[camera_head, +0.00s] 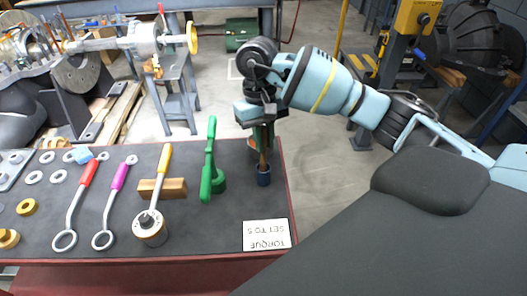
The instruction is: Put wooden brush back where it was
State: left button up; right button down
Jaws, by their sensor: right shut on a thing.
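My right gripper (262,128) reaches in from the right and points down over the right end of the dark bench top. It is shut on the wooden brush (263,159), a slim brown piece that shows upright below the fingers. The upper part of the brush is hidden by the gripper. Its lower end meets a small dark blue cup-like piece (264,177) near the bench's right edge. I cannot tell whether the brush sits inside this piece or just in front of it. My left gripper is not in view.
Left of the brush lie a green tool (211,170), a yellow-handled tool (161,175) by a wooden block (174,188), and magenta (119,178) and red (88,175) handled wrenches. A white torque card (266,235) lies in front. Bare bench lies between card and brush.

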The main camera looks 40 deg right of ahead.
aim_at(264, 154)
jog(key=shift+f, duration=1.9)
jog(key=c, duration=1.4)
grip_release()
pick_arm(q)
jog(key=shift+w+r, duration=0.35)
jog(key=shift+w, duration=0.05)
pick_arm(e)
jog(key=shift+o, duration=0.2)
jog(key=r, duration=0.3)
jog(key=w+r, duration=0.1)
jog(key=r, duration=0.2)
jog(key=shift+w+d+r, duration=0.1)
jog(key=shift+w+r, duration=0.05)
pick_arm(q)
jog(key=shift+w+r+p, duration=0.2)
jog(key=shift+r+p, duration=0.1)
jog(key=shift+p, duration=0.1)
pick_arm(e)
jog(key=shift+w+r, duration=0.25)
jog(key=shift+r, duration=1.15)
jog(key=shift+w+r, duration=0.2)
jog(key=shift+r, duration=1.15)
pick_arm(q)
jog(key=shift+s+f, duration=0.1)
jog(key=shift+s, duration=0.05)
